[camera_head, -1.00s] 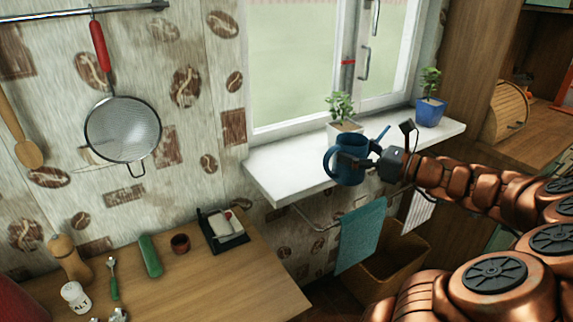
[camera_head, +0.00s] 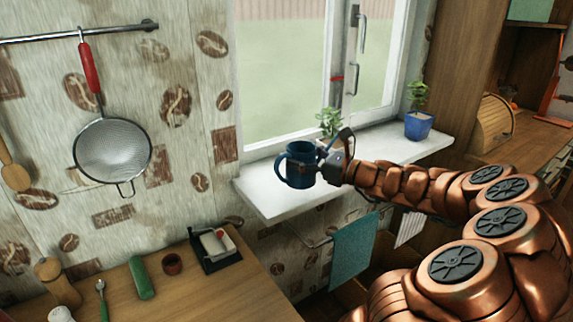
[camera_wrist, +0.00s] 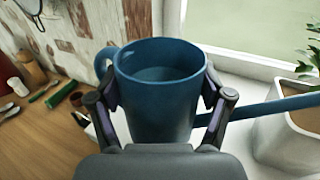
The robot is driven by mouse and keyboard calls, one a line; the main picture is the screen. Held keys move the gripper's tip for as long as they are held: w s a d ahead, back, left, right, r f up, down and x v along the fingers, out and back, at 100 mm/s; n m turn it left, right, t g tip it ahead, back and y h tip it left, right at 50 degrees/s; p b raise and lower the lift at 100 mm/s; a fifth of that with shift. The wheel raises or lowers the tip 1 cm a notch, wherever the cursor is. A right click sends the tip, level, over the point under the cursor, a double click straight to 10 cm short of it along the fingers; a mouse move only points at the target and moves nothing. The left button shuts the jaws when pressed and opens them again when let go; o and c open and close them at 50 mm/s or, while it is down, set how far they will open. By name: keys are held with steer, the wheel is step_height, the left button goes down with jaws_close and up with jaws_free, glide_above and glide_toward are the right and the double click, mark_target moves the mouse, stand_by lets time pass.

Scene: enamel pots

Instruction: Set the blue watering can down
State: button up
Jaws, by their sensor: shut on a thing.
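The blue watering can (camera_head: 299,160) is upright in my gripper (camera_head: 326,172) at the window sill (camera_head: 262,199). In the head view it overlaps the sill's left part, and I cannot tell whether its base touches the sill. In the wrist view the can (camera_wrist: 160,98) stands between the two fingers of my gripper (camera_wrist: 160,108), which press on its sides. Its open top faces up, its handle is at the left and its spout points right. Its base is hidden by my gripper in the wrist view.
A plant in a white pot (camera_wrist: 285,140) stands close to the can's right, near the spout. A plant in a blue pot (camera_head: 418,126) stands farther right on the sill. The sill between them looks free. A teal towel (camera_head: 353,250) hangs below. The wooden counter (camera_head: 225,285) is at lower left.

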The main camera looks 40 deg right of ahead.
steer(key=shift+w+a+f, duration=0.25)
steer(key=shift+w+f, duration=0.4)
steer(key=shift+w, duration=0.15)
steer(key=shift+w+a+f, duration=0.3)
steer(key=shift+w+f, duration=0.4)
steer(key=shift+w, duration=0.15)
steer(key=shift+w+a+f, duration=0.25)
steer(key=shift+w+f, duration=0.4)
steer(key=shift+w, duration=0.15)
steer(key=shift+f, duration=0.1)
steer(key=o, duration=1.6)
steer(key=shift+c, duration=0.2)
